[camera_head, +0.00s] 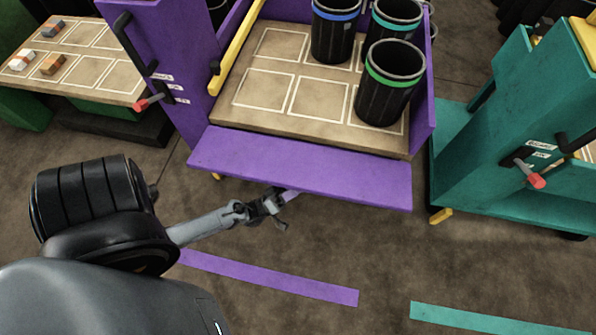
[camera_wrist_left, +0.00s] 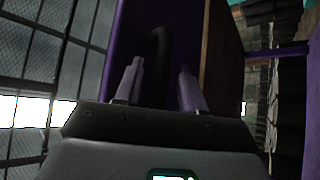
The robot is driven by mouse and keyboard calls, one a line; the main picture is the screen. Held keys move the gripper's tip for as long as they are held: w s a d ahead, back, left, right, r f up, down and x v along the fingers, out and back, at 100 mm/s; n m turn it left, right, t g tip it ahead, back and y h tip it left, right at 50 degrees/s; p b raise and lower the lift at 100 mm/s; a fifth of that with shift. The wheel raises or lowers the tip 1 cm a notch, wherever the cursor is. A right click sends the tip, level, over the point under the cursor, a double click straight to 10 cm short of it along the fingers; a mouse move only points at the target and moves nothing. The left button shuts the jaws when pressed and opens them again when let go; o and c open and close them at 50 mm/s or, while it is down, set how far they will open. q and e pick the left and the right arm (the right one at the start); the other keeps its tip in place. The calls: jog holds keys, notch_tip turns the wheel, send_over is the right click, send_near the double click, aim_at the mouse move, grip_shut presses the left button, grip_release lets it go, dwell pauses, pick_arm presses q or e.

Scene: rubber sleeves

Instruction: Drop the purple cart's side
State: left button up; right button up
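The purple cart (camera_head: 165,70) stands at the top centre around a tan tray bed (camera_head: 245,115). Its front side panel (camera_head: 300,170) lies below the bed's front edge; I cannot tell its exact angle. My left gripper (camera_head: 283,208) is at the panel's outer edge, near its middle. I cannot tell if the fingers touch the handle. My right gripper is out of view.
Three black bins with a blue rim (camera_head: 335,35), a teal rim (camera_head: 393,20) and a green rim (camera_head: 388,90) stand on the bed. A teal cart (camera_head: 485,150) is at the right. A table with small blocks (camera_head: 105,85) is at the left. The floor in front is clear.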

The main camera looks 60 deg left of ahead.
pick_arm(q)
jog(key=v, duration=1)
jog(key=shift+s+a+f, duration=0.1)
jog(key=shift+s, duration=0.1)
jog(key=w+a+f+m+g+h+b, duration=0.15)
jog(key=a+f+m+h+b, duration=0.3)
jog(key=m+h+b, duration=0.55)
jog(key=w+d+r+m+h+p, duration=0.1)
jog(key=w+d+r+m+p, duration=0.1)
jog(key=w+d+r, duration=0.3)
notch_tip(320, 180, up, 3)
jog(key=w, duration=0.2)
jog(key=shift+w+f+m, duration=0.2)
jog(key=shift+w+m, duration=0.1)
jog(key=shift+m, duration=0.1)
